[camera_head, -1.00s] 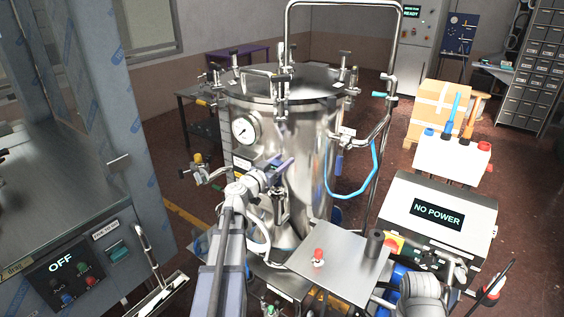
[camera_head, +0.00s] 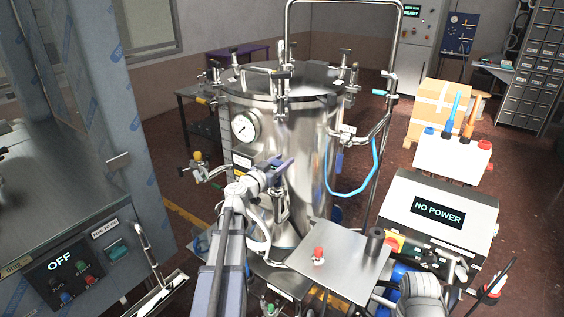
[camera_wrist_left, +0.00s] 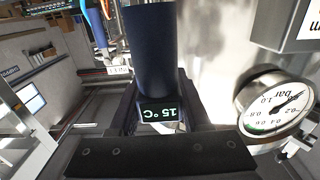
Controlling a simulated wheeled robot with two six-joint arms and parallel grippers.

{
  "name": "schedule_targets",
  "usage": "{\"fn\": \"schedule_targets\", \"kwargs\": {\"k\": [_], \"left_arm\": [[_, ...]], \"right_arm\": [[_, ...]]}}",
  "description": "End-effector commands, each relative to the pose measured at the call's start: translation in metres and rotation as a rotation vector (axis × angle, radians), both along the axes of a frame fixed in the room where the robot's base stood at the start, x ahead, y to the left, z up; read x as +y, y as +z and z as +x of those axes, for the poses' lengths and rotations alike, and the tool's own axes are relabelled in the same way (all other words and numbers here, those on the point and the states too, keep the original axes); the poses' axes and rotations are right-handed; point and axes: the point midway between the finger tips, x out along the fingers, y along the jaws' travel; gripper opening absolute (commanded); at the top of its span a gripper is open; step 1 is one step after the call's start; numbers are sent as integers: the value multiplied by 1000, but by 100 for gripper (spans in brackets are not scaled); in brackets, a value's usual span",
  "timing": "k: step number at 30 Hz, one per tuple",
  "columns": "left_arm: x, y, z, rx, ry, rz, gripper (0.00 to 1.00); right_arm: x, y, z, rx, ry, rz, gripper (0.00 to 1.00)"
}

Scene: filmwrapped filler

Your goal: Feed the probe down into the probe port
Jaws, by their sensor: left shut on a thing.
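My left gripper (camera_head: 284,165) is in front of the steel vessel (camera_head: 305,150), right of and below its round gauge. In the left wrist view it is shut on the probe, a thick dark blue cylinder (camera_wrist_left: 152,50) with a small display reading 15 °C (camera_wrist_left: 159,114). The probe's far end is hidden in that view. The pressure gauge (camera_wrist_left: 275,102) is close on the right there. I cannot make out the probe port in either view. A grey rounded part of my right arm shows at the bottom right of the head view; its fingers cannot be made out.
A steel side table (camera_head: 335,268) holds a red-topped item (camera_head: 318,255) and a dark cylinder (camera_head: 375,240). A NO POWER unit (camera_head: 440,215) stands right. The vessel's lid clamps and a blue hose (camera_head: 352,190) are nearby. A cabinet panel reading OFF (camera_head: 62,275) is left.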

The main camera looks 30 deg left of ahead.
Motion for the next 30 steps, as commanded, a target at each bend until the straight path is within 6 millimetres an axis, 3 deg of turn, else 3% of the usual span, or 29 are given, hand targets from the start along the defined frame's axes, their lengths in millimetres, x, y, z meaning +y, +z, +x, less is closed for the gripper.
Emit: {"fn": "schedule_targets", "kwargs": {"k": [11, 12, 21, 30], "left_arm": [[0, -3, 0, 0, 0, 0, 0], [0, -3, 0, 0, 0, 0, 48], [0, -3, 0, 0, 0, 0, 82], [0, -3, -4, 0, 1, 0, 82]], "right_arm": [[0, -3, 0, 0, 0, 0, 50], [0, -3, 0, 0, 0, 0, 50], [0, -3, 0, 0, 0, 0, 50], [0, -3, 0, 0, -1, 0, 50]]}}
